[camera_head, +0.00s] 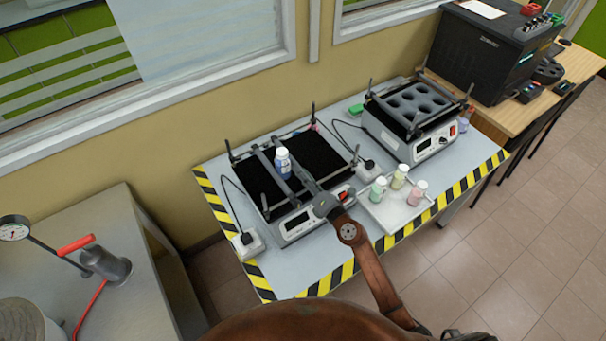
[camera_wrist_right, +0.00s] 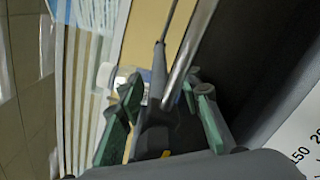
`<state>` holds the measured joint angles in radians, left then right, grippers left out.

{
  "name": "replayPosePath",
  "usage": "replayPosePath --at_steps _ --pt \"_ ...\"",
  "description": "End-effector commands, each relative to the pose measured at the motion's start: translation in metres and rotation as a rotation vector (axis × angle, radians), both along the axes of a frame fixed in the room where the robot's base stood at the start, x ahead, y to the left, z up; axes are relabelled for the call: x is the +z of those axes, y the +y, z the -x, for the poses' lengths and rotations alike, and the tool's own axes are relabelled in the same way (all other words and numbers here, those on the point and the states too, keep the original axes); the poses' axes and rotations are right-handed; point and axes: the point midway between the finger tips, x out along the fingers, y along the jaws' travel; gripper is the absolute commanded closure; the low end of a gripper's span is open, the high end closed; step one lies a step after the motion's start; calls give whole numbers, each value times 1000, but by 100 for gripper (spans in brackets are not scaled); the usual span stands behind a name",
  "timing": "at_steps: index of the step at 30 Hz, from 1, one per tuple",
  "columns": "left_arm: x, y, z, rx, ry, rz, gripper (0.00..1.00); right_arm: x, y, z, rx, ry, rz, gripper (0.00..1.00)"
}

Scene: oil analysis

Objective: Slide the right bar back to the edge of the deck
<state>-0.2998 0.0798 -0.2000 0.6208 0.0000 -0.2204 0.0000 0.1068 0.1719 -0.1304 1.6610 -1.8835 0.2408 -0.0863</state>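The left shaker (camera_head: 298,222) has a black deck (camera_head: 318,158) with grey bars across it. A white-capped blue bottle (camera_head: 283,163) stands on the deck between two bars. The right bar (camera_head: 274,141) runs just right of the bottle, its front part partly hidden by my gripper. My right gripper (camera_head: 303,178) reaches over the deck's front edge to this bar. In the wrist view its green-padded fingers (camera_wrist_right: 163,92) are apart, with the grey bar end (camera_wrist_right: 159,72) and a metal rod (camera_wrist_right: 186,57) between them. The bottle (camera_wrist_right: 108,77) shows behind one finger. My left gripper is out of view.
A second shaker (camera_head: 410,120) with a holed rack stands at the right. A white tray (camera_head: 393,218) with three small bottles lies close to my right forearm. Corner posts (camera_head: 355,153) rise around the deck. Deck space right of the bar is clear.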

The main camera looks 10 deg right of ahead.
Motion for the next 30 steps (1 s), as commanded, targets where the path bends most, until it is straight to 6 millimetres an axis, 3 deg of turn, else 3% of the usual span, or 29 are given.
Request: replayPosePath --at_steps 13,30 --pt "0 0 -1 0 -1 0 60 0 0 0 0 0 0 99" --pt "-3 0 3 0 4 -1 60 -2 1 -3 10 0 1 100"
